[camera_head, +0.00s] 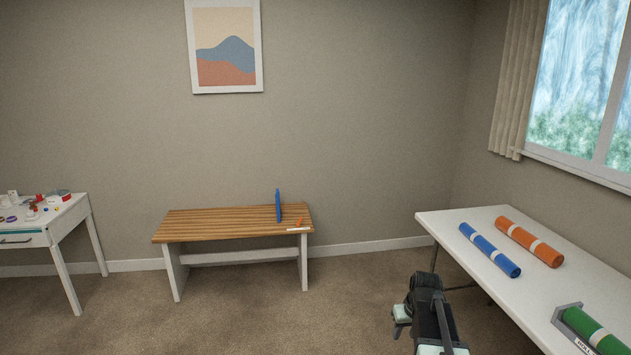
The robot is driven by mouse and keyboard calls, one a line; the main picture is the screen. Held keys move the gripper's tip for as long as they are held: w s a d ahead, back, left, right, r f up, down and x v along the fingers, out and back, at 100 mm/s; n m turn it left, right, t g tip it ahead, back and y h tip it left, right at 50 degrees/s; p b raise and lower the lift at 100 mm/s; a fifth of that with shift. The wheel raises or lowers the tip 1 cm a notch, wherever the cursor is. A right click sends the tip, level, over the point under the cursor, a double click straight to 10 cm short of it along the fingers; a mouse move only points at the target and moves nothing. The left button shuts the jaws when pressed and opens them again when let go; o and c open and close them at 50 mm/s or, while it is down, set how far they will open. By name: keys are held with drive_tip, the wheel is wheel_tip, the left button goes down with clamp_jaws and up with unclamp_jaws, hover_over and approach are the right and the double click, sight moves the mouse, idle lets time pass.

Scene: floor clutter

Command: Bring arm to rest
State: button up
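My arm (432,318), dark with pale mint parts, rises from the bottom edge right of centre. My gripper (424,284) seems to be at its far end, pointing away from the camera. It appears small and dark, and I cannot make out its fingers or whether it is open or shut. No held object can be made out. The arm shows just left of the white table (452,222), over the carpet.
Blue (490,250), orange (529,241) and green (597,331) rolls lie on the white table, the green one in a grey holder. A wooden bench (215,222) carries a blue upright item (278,205). A cluttered white desk (75,225) stands left. Carpet (240,315) between is clear.

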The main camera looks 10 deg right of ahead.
drive_tip(key=s+a+n+g, duration=0.15)
drive_tip(key=s+a, duration=0.25)
drive_tip(key=a, duration=1)
drive_tip(key=s+a+m+g, duration=0.1)
drive_tip(key=s+a, duration=0.3)
drive_tip(key=s, duration=0.5)
drive_tip(key=shift+a+f+g, duration=0.15)
drive_tip(key=shift+f+g, duration=0.2)
drive_tip(key=shift+f, duration=0.1)
